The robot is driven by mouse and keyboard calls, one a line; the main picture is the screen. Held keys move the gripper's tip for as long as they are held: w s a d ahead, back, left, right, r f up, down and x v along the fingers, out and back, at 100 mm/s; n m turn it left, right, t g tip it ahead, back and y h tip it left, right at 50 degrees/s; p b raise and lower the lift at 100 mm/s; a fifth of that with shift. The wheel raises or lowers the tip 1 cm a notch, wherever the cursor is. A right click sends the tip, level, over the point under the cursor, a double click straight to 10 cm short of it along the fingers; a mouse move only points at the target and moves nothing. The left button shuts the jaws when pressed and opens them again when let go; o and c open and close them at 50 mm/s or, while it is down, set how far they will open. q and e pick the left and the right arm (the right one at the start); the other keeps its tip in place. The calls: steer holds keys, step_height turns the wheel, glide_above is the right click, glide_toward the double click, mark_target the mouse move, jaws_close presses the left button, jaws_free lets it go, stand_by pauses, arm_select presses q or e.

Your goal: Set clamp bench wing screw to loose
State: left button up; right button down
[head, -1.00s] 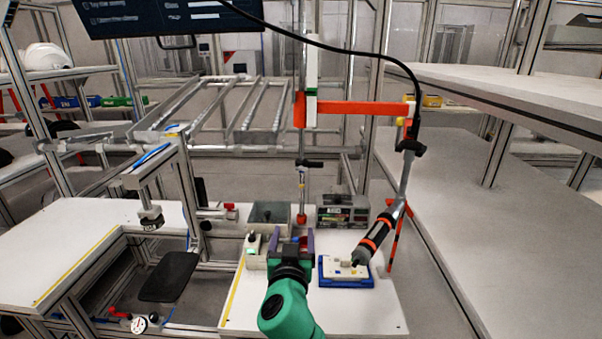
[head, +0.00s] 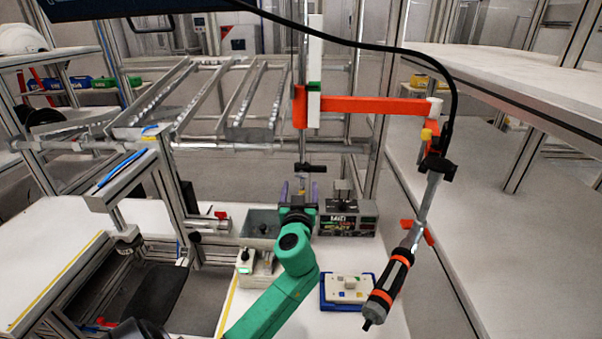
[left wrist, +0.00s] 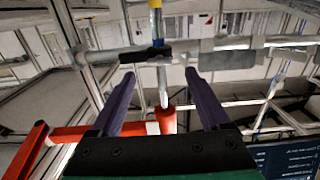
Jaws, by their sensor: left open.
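My left gripper (head: 298,189) is open, its two purple fingers pointing away from me over the bench, just below a black cross-shaped handle (head: 311,168) on a vertical rod. In the left wrist view my left gripper (left wrist: 159,74) has nothing between its fingers that I can see held. The rod and black handle (left wrist: 146,56) appear beyond and between the fingertips there; I cannot tell how far off they are. No label marks this handle as the wing screw, and I cannot read its setting. My right gripper is not in view.
A black and orange driver (head: 390,285) hangs at the right from an orange arm (head: 375,105). A blue tray (head: 327,302) with a white part lies on the bench. A box (head: 347,220) stands right of the gripper, a grey bin (head: 262,217) left of it.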

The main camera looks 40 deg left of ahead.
mark_target(301, 176)
arm_select(q)
steer(key=x, duration=0.4)
steer(key=shift+p, duration=0.3)
steer(key=shift+w+a, duration=0.25)
steer(key=shift+w, duration=0.05)
jaws_close()
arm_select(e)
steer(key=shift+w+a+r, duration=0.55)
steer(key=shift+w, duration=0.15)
